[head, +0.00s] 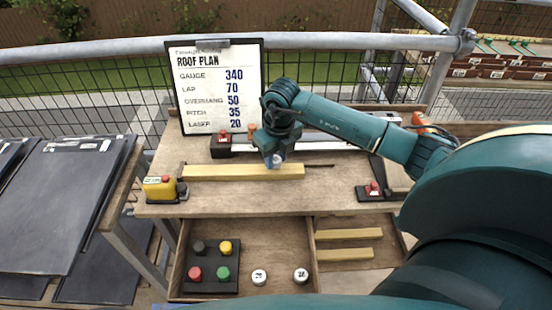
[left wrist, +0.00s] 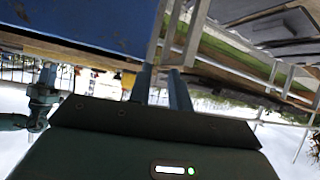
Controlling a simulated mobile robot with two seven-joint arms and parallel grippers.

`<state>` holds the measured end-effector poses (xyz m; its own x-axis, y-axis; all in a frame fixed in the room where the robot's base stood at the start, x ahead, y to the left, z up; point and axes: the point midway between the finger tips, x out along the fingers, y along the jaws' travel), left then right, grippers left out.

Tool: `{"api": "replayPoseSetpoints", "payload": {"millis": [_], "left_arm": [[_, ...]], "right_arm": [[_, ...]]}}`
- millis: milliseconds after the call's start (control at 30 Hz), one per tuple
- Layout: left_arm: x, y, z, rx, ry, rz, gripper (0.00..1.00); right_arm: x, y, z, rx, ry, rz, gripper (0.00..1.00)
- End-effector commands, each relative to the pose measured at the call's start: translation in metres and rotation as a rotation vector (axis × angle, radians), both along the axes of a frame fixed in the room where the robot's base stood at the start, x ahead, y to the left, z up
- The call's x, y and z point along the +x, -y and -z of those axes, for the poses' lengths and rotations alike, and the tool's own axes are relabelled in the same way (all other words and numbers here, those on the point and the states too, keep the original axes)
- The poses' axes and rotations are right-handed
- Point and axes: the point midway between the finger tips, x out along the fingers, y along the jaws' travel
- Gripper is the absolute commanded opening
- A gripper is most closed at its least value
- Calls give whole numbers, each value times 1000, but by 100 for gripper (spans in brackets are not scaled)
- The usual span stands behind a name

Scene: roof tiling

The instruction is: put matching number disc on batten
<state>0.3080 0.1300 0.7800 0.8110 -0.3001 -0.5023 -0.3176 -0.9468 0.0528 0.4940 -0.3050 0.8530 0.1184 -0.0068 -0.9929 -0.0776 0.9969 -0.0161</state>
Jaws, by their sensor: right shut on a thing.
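The yellow wooden batten (head: 225,173) lies across the bench top. My right gripper (head: 274,162) points down over the batten's right part, shut on a pale disc with a blue mark (head: 275,159); I cannot read its number. Whether the disc touches the batten is unclear. Two white number discs (head: 259,277) (head: 301,275) stand in the open drawer, their markings too small to read. The roof plan board (head: 218,88) lists gauge 340, lap 70, overhang 50, pitch 35, laser 20. My left gripper (left wrist: 164,72) shows only in the left wrist view, fingers apart and empty.
A yellow-and-black device (head: 160,187) sits at the bench's left end, and a black device with a red top (head: 374,189) at its right. The drawer (head: 250,240) also holds a dark tray with coloured knobs (head: 211,286) and short battens (head: 348,234). Dark panels (head: 60,190) lie left.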

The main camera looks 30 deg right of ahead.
Motion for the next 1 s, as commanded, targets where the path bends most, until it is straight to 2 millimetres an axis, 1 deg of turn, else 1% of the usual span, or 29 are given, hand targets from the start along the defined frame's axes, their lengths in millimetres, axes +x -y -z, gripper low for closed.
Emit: {"api": "replayPoseSetpoints", "payload": {"millis": [33, 100, 300, 433, 467, 700, 733, 933, 1000], "left_arm": [[0, 0, -1, 1, 0, 0, 20], [0, 0, -1, 2, 1, 0, 20], [0, 0, 0, 2, 1, 0, 20], [0, 0, 4, -2, -1, -2, 20], [0, 0, 3, -4, -1, -3, 20], [1, 2, 1, -13, 0, -7, 20], [1, 2, 1, -13, -1, -8, 20], [1, 2, 0, -14, 1, -8, 20], [1, 2, -3, -12, 2, -8, 20]], "right_arm": [[-1, 0, 7, 0, -3, 0, 8], [0, -1, 12, 1, -1, -1, 8], [0, 0, 12, 0, 0, -1, 8], [0, 0, 17, 0, 0, -1, 8], [0, 0, 16, 0, 0, -1, 30], [0, 0, 15, 0, 0, -1, 50], [0, 0, 15, 0, 0, -1, 51], [0, 0, 15, 0, 0, -1, 51], [0, 0, 12, 0, 0, -1, 51]]}}
